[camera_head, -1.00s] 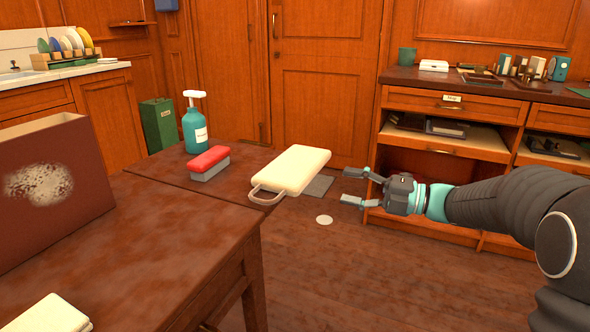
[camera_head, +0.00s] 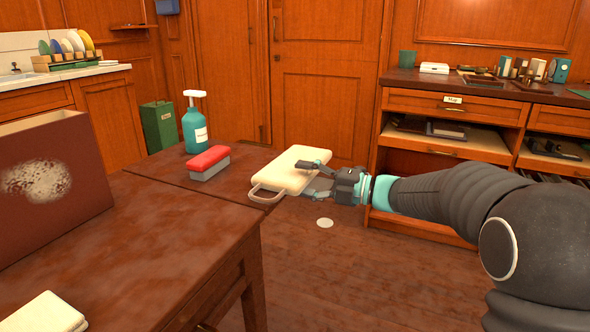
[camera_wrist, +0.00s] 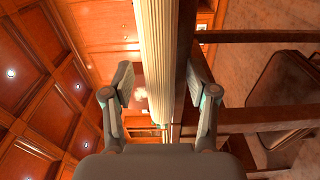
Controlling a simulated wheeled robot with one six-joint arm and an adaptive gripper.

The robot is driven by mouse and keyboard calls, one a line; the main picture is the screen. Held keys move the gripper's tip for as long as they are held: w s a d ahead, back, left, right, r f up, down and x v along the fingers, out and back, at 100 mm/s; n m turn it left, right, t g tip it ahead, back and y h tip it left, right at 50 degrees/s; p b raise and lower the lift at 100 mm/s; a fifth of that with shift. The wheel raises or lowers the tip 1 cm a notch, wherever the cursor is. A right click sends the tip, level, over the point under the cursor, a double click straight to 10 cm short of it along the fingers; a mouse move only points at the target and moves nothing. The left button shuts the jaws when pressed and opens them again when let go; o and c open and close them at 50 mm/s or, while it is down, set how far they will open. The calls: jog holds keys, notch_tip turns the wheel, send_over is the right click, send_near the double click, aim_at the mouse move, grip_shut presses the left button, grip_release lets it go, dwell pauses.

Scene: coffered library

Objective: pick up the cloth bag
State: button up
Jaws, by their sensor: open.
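The cloth bag (camera_head: 287,172) is a flat cream slab with a grey-beige loop handle at its near end. It lies at the right edge of the dark wooden table (camera_head: 150,215). My gripper (camera_head: 308,178) is open at the bag's right side, one finger seen over the bag's top and the other lower, by the table edge. In the wrist view the bag's pale, ribbed edge (camera_wrist: 157,50) runs between the open fingers of my gripper (camera_wrist: 160,82). I cannot tell whether either finger touches the bag.
A red-topped brush (camera_head: 209,162) and a teal spray bottle (camera_head: 194,125) stand left of the bag. A brown box (camera_head: 55,180) and a folded cream cloth (camera_head: 45,314) are nearer. A cabinet with open shelves (camera_head: 455,145) stands behind my arm. A pale disc (camera_head: 325,223) lies on the floor.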

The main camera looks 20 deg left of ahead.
grip_shut()
dwell(0.3)
